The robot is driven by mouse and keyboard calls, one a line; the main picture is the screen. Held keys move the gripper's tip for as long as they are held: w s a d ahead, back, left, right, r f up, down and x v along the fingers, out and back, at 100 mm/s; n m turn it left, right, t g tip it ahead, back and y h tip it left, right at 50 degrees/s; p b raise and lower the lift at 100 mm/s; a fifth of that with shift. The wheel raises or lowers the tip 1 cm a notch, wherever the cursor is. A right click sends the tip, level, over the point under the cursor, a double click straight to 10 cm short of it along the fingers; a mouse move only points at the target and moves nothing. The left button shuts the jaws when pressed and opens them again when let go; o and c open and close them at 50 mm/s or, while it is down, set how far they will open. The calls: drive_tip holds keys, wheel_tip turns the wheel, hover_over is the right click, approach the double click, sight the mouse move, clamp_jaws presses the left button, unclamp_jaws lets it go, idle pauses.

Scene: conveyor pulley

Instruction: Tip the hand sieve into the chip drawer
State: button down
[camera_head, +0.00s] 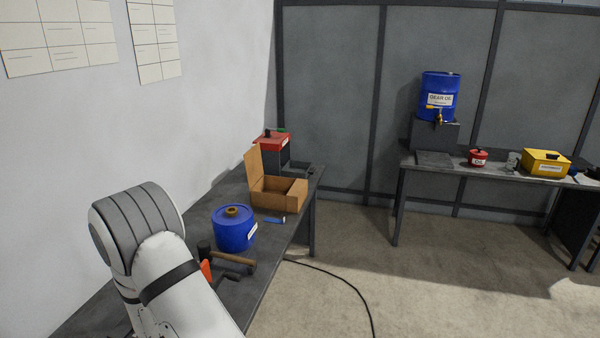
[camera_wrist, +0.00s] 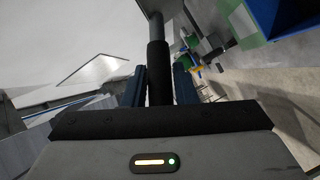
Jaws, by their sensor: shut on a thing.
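My gripper (camera_wrist: 158,88) shows in the wrist view, shut on a black cylindrical handle between its two dark blue fingers. The handle (camera_wrist: 157,60) runs away from the palm into a grey shaft; I take it for the hand sieve's, but its pan is not clearly visible. In the head view my gripper and the sieve are out of sight. A grey, open-topped tray-like part (camera_head: 297,168) juts from a dark box with a red top at the bench's far end. It may be the chip drawer, partly hidden behind the cardboard box.
On the left bench stand an open cardboard box (camera_head: 277,193), a blue canister (camera_head: 233,230) and a hammer (camera_head: 233,259). A black cable (camera_head: 345,283) lies on the floor. A second bench (camera_head: 440,171) at the right carries a blue gear oil drum (camera_head: 440,85). The floor between is mostly clear.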

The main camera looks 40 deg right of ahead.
drive_tip(key=w+d+f+m+t+h+b, duration=0.1)
drive_tip(key=w+d+f+m+t+b, duration=0.1)
drive_tip(key=d, duration=0.6)
drive_tip(key=w+d+f+m+t+h+b, duration=0.1)
drive_tip(key=w+d+f+m+t+b, duration=0.2)
drive_tip(key=w+d+f+t, duration=0.2)
drive_tip(key=w+d+f+m+t+h+b, duration=0.1)
drive_tip(key=w+d+f+m+t+b, duration=0.2)
drive_tip(key=d+f, duration=0.4)
drive_tip(key=w+d, duration=0.1)
drive_tip(key=d, duration=0.5)
drive_tip(key=shift+w+t, duration=0.15)
drive_tip(key=shift+t, duration=0.15)
